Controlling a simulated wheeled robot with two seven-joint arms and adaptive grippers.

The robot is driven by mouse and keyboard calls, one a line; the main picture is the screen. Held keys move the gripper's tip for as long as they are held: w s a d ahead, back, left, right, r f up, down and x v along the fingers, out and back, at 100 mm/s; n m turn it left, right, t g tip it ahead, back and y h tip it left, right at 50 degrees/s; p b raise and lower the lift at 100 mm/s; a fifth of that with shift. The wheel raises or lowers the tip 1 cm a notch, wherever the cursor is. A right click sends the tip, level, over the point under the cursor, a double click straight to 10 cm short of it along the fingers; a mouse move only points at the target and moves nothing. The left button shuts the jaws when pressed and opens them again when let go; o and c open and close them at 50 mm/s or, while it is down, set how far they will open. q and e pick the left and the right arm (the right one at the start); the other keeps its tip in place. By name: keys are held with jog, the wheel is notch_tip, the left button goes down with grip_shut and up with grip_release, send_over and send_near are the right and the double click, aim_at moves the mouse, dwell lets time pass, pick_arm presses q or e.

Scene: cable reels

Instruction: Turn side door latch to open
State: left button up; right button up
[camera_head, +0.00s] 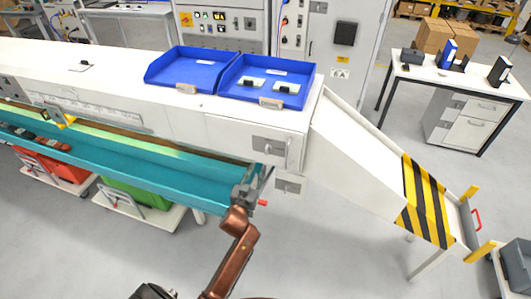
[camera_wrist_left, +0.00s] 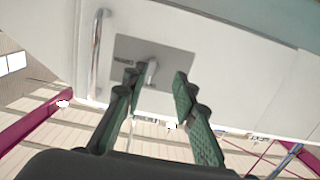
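The side door is on the white end panel of the long machine. It carries a grey latch plate (camera_head: 268,146) and a vertical bar handle (camera_head: 290,152). In the left wrist view the latch plate (camera_wrist_left: 178,58) shows close up, with the small latch lever (camera_wrist_left: 152,72) standing out from it and the bar handle (camera_wrist_left: 98,50) beside it. My left gripper (camera_head: 258,180) is below the plate in the head view. In the wrist view its green-padded fingers (camera_wrist_left: 160,82) are apart, with the lever between the tips. Contact cannot be told. My right gripper is not seen.
Two blue trays (camera_head: 185,68) (camera_head: 310,75) stand on the machine top. A teal trough (camera_head: 150,172) runs along its front. A white chute (camera_head: 365,155) with a striped end slopes down to the right.

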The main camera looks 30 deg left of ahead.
aim_at(266, 151)
pick_arm(q)
jog(key=shift+t, duration=0.4)
jog(key=w, duration=0.3)
jog(key=w+a+r, duration=0.1)
jog(key=w, duration=0.2)
jog(key=w+r, duration=0.1)
jog(key=w, duration=0.1)
jog(key=shift+w+a+r, duration=0.15)
jog(key=shift+w+a, duration=0.05)
jog(key=shift+w, duration=0.2)
jog(key=shift+c, duration=0.6)
grip_shut()
